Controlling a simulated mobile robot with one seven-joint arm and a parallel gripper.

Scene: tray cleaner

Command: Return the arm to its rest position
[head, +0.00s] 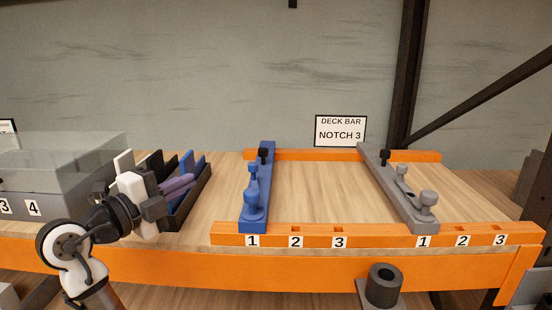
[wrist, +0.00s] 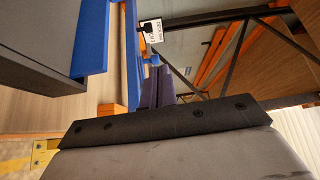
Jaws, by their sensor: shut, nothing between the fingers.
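My gripper (head: 190,182) is in the left half of the head view, at the end of my bent white and black arm. Its dark purple fingers point right and lie together with nothing between them. In the wrist view the two fingers (wrist: 158,78) stand side by side, closed and empty. In the head view the gripper appears in front of a black rack (head: 202,192) that holds blue, black and white upright pieces. I cannot tell how much room there is between the fingers and the rack.
A clear-topped grey case (head: 75,195) stands left of the arm. Right of it, a blue bar (head: 257,185) and a grey bar (head: 398,190) span the orange rails (head: 375,230), both at notch 1. A sign (head: 340,131) reads "DECK BAR NOTCH 3". The deck between the bars is clear.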

